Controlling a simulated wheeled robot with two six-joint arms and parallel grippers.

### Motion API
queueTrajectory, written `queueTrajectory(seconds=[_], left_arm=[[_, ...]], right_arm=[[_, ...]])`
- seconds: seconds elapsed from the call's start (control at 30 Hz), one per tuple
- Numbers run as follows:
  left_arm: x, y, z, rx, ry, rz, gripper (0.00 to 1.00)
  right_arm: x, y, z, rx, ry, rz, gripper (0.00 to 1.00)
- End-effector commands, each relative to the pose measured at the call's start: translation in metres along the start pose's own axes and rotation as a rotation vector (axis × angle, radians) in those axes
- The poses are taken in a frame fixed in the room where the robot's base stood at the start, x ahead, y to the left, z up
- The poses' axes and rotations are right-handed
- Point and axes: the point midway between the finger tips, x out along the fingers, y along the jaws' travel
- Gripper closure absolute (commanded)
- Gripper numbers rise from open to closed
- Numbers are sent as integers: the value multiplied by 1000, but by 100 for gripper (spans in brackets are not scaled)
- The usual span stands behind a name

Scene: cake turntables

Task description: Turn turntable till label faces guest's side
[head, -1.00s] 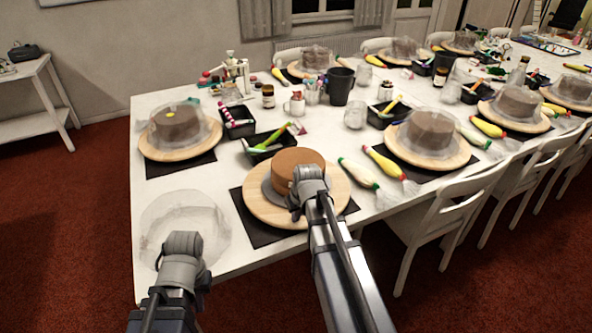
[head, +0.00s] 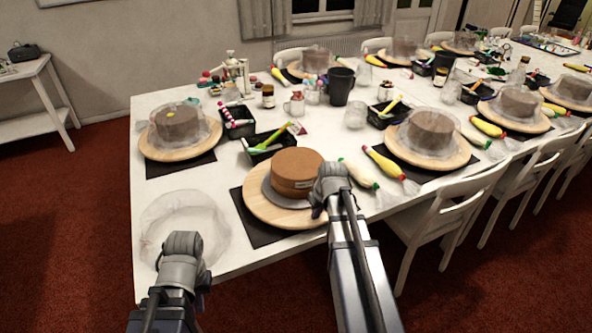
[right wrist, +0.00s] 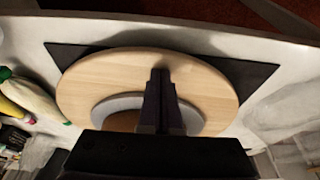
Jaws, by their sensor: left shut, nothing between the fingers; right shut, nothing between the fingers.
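The round wooden turntable (head: 262,208) stands on a black mat near the table's front edge. A brown cake (head: 298,166) sits on a grey disc (head: 272,194) on it. A small pale mark, probably the label (head: 304,184), shows on the cake's near side. My right gripper (head: 322,208) is shut and empty over the turntable's right part, beside the cake. In the right wrist view its fingers lie across the wooden board (right wrist: 100,80); whether they touch it, I cannot tell. My left gripper (head: 178,262) is shut and empty at the table's front edge, away from the turntable.
A clear plastic cover (head: 165,215) lies on the table left of the turntable. A black tray (head: 262,150) stands behind it, and piping bags (head: 385,162) lie to its right. Other turntables with covered cakes (head: 432,130) stand along the table. A white chair (head: 440,215) is at the right.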

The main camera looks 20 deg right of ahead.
Motion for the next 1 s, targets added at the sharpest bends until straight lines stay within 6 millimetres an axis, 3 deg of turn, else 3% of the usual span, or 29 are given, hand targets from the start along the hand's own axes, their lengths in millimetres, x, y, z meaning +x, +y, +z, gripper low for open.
queueTrajectory(seconds=[0.17,0.43,0.73,1.0], left_arm=[[-3,0,0,0,0,0,100],[-30,-3,2,0,0,0,100],[-28,-3,2,0,0,0,100],[-28,-3,2,0,0,0,100]], right_arm=[[-3,0,-1,0,0,0,100],[-28,0,-9,0,0,0,100],[-27,-2,-8,-1,0,0,100],[-26,-51,-9,-5,1,0,100]])
